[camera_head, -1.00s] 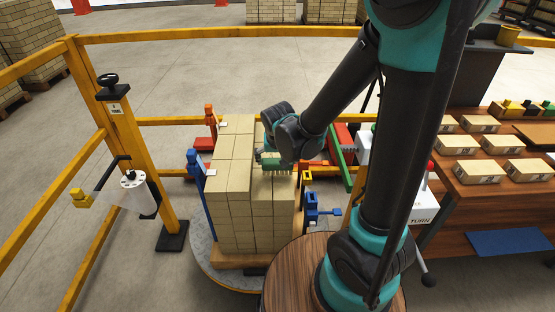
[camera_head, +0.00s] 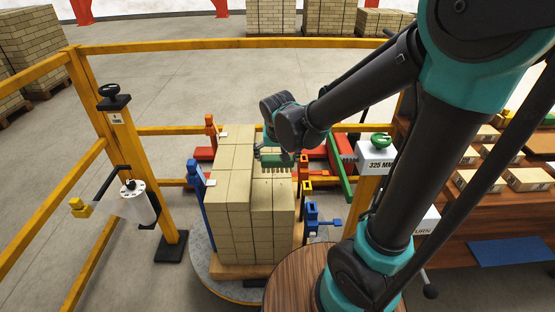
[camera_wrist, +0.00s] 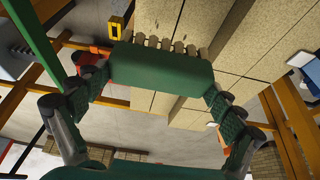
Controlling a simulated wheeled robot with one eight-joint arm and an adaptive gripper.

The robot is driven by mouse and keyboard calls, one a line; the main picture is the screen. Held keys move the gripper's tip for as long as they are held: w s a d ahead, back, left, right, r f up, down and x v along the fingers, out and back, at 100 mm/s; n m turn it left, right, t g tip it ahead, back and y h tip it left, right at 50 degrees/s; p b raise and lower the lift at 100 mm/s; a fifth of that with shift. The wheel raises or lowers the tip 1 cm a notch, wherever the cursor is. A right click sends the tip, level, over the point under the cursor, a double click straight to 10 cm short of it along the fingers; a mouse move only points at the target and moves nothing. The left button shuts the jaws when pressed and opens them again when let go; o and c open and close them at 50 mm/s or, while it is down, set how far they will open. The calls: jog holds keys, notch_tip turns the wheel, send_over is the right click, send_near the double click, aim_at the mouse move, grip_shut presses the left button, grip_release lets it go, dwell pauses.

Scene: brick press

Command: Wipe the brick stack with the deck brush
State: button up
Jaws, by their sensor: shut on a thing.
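The brick stack (camera_head: 232,215) stands on a pallet on a round grey turntable, its pale bricks stacked in a block. It also shows in the wrist view (camera_wrist: 220,35). My gripper (camera_wrist: 150,110) is shut on the green deck brush (camera_wrist: 160,72), one finger on each end of its block. The brush's pale bristle tufts show along one edge, beside the brick faces. In the head view the brush (camera_head: 277,161) is at the top of the stack, toward its right side. I cannot tell whether the bristles touch the bricks.
Blue and red clamps (camera_head: 196,180) stand close around the stack. A yellow rail (camera_head: 190,46) and post (camera_head: 122,135) fence the left and back. A film roll (camera_head: 137,203) hangs at left. A bench with bricks (camera_head: 530,180) is at right.

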jog(key=shift+r, duration=0.1)
jog(key=shift+r, duration=1.45)
jog(key=shift+f, duration=0.1)
